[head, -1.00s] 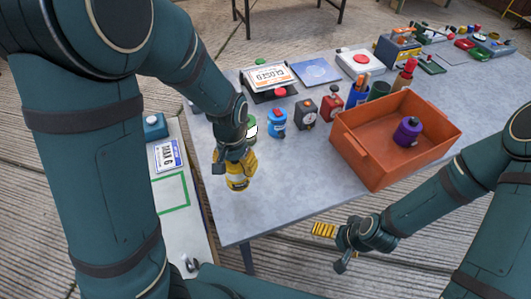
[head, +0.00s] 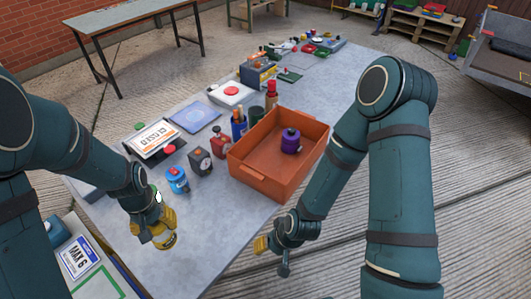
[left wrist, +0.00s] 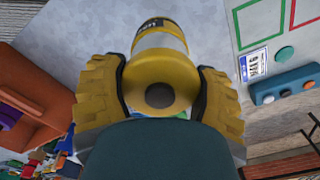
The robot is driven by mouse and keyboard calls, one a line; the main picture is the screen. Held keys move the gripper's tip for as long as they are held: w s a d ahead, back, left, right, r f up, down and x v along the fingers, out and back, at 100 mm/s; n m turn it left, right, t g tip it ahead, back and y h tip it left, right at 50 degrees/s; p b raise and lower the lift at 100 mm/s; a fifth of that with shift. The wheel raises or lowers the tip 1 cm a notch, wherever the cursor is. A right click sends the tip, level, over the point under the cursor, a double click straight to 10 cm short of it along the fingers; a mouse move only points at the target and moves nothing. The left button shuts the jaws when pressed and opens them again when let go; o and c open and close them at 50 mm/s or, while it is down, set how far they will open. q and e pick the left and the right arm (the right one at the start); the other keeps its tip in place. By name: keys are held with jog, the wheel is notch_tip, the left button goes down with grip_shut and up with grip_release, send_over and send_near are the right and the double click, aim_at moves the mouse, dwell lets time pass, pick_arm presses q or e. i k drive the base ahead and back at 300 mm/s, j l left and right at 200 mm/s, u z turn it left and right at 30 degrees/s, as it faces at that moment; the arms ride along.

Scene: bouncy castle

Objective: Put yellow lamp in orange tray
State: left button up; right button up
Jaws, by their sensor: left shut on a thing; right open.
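The yellow lamp (head: 165,239) is held at the near left part of the grey table. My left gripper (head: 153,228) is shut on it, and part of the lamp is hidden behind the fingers. In the left wrist view the lamp (left wrist: 160,75) sits between the two yellow fingers, which press on its sides. The orange tray (head: 252,180) stands on the table to the right of the lamp, with a purple lamp-like object (head: 290,141) inside. My right gripper (head: 272,246) is open and empty, in front of the table's near right edge.
A blue canister (head: 177,180), a dark box with a dial (head: 201,161) and a red can (head: 221,143) stand between the lamp and the tray. A closed sign (head: 157,138) lies behind them. Bare tabletop (head: 215,225) lies in front.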

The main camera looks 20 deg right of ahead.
aim_at(270, 171)
jog(key=i+l+z, duration=0.25)
jog(key=l+z, duration=0.25)
jog(key=i+j+z, duration=0.1)
jog(key=i+z, duration=0.2)
jog(key=i+j+z, duration=0.15)
jog(key=i+z, duration=0.2)
jog(key=k, duration=0.05)
